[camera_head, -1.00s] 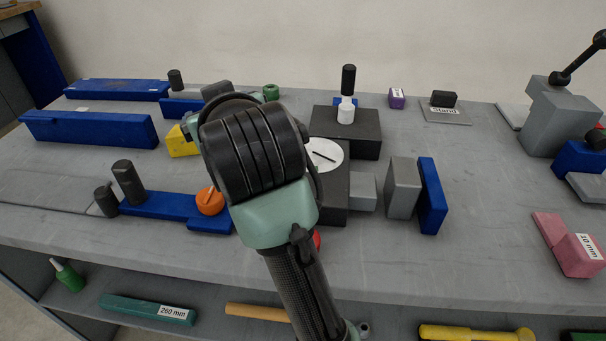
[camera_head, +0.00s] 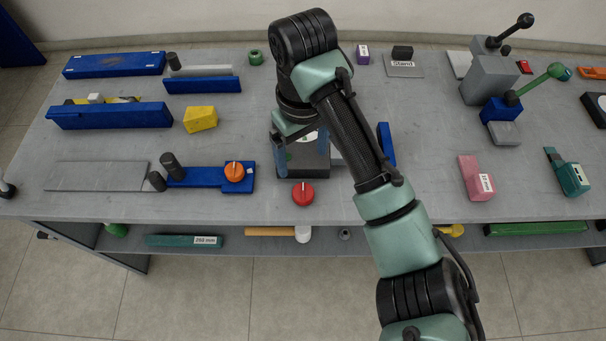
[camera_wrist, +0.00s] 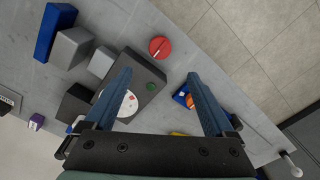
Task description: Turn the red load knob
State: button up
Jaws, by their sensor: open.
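The red load knob (camera_head: 303,193) is at the front edge of a dark block with a white dial, near the front of the bench. It is round with a pale line across its top. In the wrist view the red knob (camera_wrist: 159,47) lies beyond my fingertips, roughly centred between them. My gripper (camera_head: 304,160) points down over the dark block, behind the knob. In the wrist view my gripper (camera_wrist: 159,75) has its two blue fingers wide apart with nothing between them. The dark block (camera_wrist: 148,72) and part of its dial (camera_wrist: 131,102) show between and under the fingers.
An orange knob (camera_head: 234,173) on a blue fixture (camera_head: 203,177) stands left of the red knob. A blue plate (camera_head: 386,143) stands to the right. A pink block (camera_head: 475,180) is farther right. The bench top between them is clear. A lower shelf (camera_head: 360,241) holds tools.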

aim_at(303, 191)
notch_tip(303, 191, down, 13)
jog(key=b, duration=0.3)
jog(key=shift+b, duration=0.35)
jog(key=c, duration=1.4)
